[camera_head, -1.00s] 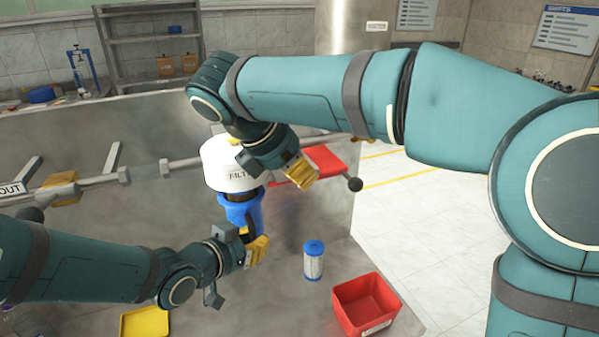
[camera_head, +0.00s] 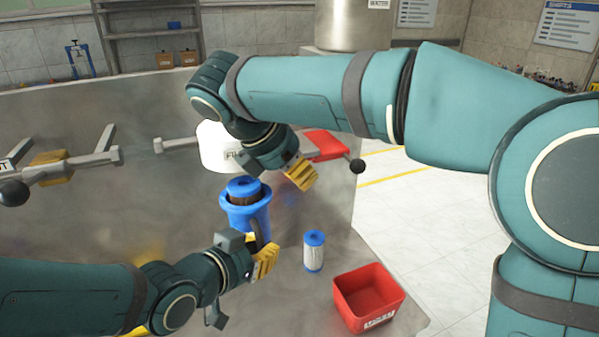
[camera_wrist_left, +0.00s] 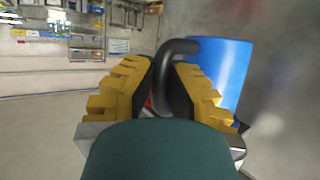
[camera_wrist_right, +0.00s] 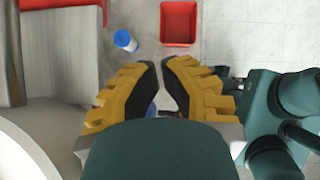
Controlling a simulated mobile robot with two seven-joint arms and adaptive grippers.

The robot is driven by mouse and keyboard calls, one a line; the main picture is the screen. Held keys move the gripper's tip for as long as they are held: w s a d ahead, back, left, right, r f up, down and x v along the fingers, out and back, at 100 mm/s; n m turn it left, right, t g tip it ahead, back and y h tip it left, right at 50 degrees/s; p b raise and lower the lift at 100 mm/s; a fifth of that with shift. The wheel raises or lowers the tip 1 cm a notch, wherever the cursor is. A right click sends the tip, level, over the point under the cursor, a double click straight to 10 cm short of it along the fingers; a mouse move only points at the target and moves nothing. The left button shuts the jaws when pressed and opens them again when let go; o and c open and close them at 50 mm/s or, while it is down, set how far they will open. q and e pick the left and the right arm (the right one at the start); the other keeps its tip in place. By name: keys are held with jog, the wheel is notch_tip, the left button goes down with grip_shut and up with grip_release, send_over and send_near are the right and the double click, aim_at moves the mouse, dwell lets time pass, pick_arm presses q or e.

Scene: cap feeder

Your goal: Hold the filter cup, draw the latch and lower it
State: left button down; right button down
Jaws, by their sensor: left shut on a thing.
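The blue filter cup (camera_head: 250,216) stands open-topped below and apart from the white filter housing (camera_head: 216,150). A blue-ended cartridge (camera_head: 243,190) shows inside it. My left gripper (camera_head: 264,258) is shut on the cup's dark handle (camera_wrist_left: 178,46), with the cup (camera_wrist_left: 222,70) beside the fingers in the left wrist view. My right gripper (camera_head: 301,175) hangs beside the housing, in front of the red latch or lever (camera_head: 324,145). Its fingertips are close together with a narrow gap and nothing clearly between them. My right arm hides part of the housing.
A blue-and-white cartridge (camera_head: 314,252) stands on the metal bench, next to a red bin (camera_head: 370,296). A black ball-ended lever (camera_head: 357,166) sticks out right of my right gripper. Pipe pieces with a black knob (camera_head: 13,193) are at the left.

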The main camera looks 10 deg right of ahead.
pick_arm(q)
jog(key=shift+s+d+f+b, duration=0.1)
jog(key=shift+s+d+b, duration=0.1)
jog(key=shift+s+b, duration=0.65)
jog(key=shift+s+d+f+b, duration=0.15)
jog(key=shift+s+b, duration=0.25)
jog(key=shift+s, duration=0.7)
jog(key=shift+r, duration=0.1)
